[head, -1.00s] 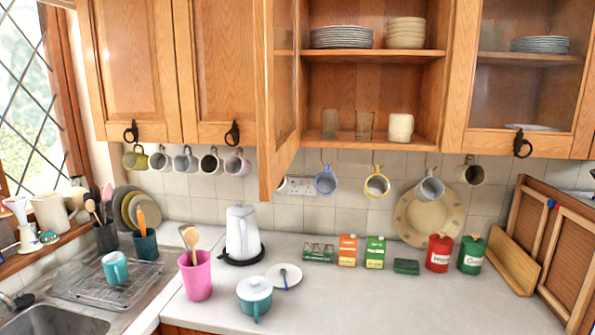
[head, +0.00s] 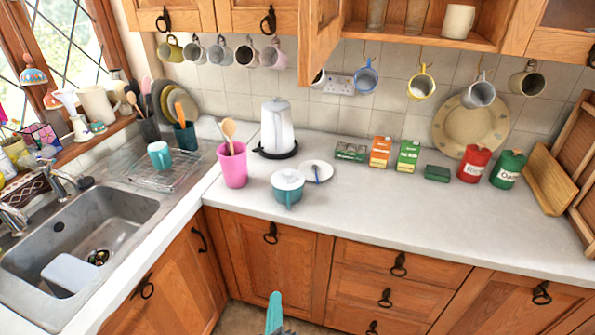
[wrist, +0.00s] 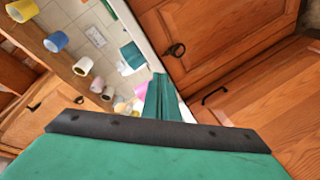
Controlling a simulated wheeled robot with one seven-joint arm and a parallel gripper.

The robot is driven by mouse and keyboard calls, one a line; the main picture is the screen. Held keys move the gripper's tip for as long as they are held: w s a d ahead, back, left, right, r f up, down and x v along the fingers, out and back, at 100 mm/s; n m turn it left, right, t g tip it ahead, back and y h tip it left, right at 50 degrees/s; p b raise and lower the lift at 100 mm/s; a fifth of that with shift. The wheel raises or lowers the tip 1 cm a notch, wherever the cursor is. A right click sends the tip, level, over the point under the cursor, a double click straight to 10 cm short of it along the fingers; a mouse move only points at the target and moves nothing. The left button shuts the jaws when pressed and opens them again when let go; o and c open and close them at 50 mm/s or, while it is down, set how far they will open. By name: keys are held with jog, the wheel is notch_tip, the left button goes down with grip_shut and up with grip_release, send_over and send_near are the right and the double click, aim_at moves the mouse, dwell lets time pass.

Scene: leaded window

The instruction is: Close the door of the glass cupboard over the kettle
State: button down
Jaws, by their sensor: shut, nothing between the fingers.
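The cupboard door (head: 322,40) stands open and juts out toward me, hinged at the cupboard's left side. Only its lower part is in the head view; its top is cut off. The open cupboard (head: 425,32) shows glasses and a cream mug on its bottom shelf. The white kettle (head: 277,126) stands on its black base on the counter, below and left of the door. My gripper (head: 275,312) shows at the bottom edge of the head view, low in front of the drawers and far below the door. In the wrist view its teal fingers (wrist: 161,98) are shut and empty.
Several mugs hang under the cupboards, one yellow (head: 421,85). The sink (head: 80,235) is at left. The counter's front edge is clear.

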jog(key=w+a+r+n+t+h, duration=0.1)
jog(key=w+r+n+h, duration=0.1)
jog(key=w+r, duration=0.75)
jog(key=w+a+r+n+h, duration=0.1)
jog(key=w+a+r+h, duration=0.1)
jog(key=w+r, duration=0.8)
jog(key=s+r+m+g+h, duration=0.15)
jog(key=s+r, duration=0.25)
jog(key=r, duration=1.4)
jog(key=s+r+n+h, duration=0.1)
jog(key=s+r+h, duration=0.2)
jog(key=r, duration=1.4)
jog(key=w+d, duration=0.7)
jog(key=d, duration=0.2)
jog(key=shift+w, duration=0.2)
jog(key=shift+m, duration=0.25)
